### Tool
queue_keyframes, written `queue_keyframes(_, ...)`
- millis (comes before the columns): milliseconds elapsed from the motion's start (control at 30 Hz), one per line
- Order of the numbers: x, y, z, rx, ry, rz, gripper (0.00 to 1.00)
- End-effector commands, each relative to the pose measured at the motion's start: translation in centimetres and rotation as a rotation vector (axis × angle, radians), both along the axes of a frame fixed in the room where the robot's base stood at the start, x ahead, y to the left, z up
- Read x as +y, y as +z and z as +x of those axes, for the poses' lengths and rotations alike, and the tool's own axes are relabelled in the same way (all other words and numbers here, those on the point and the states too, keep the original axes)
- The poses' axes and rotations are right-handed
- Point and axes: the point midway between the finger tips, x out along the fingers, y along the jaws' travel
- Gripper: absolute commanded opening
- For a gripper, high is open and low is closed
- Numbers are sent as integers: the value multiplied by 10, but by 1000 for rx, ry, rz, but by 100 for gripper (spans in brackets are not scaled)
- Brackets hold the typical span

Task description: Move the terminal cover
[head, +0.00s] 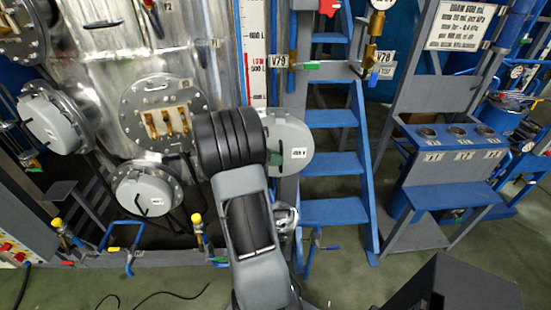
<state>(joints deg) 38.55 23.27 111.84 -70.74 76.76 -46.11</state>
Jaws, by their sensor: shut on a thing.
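A round grey terminal cover (295,148) with a small white label shows just right of my arm's dark wrist, in front of the blue frame. My gripper (274,157) is mostly hidden behind the wrist; only a small part shows against the cover, and it is shut on the cover. To the left, an uncovered round flange (128,128) on the metal tank shows brass terminals (165,122) on a pale block. The held cover is apart from this flange in the picture, to its right.
Two other grey covers sit on the tank, at the left (52,124) and below the open flange (144,193). Valves with yellow caps (197,220) and blue pipes stand low in front. Blue stairs (333,165) and a grey-blue console (455,170) stand right. Green floor is clear between.

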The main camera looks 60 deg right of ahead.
Motion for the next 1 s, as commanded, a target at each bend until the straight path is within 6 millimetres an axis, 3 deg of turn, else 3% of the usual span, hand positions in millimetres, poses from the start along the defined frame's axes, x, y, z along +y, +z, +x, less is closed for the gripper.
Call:
queue_keyframes(333, 0, 0, 0, -1, 0, -1, 42)
queue_keyframes(667, 5, 2, 5, -1, 2, -1, 42)
queue_keyframes(1000, 48, 27, 45, -2, 5, -2, 42)
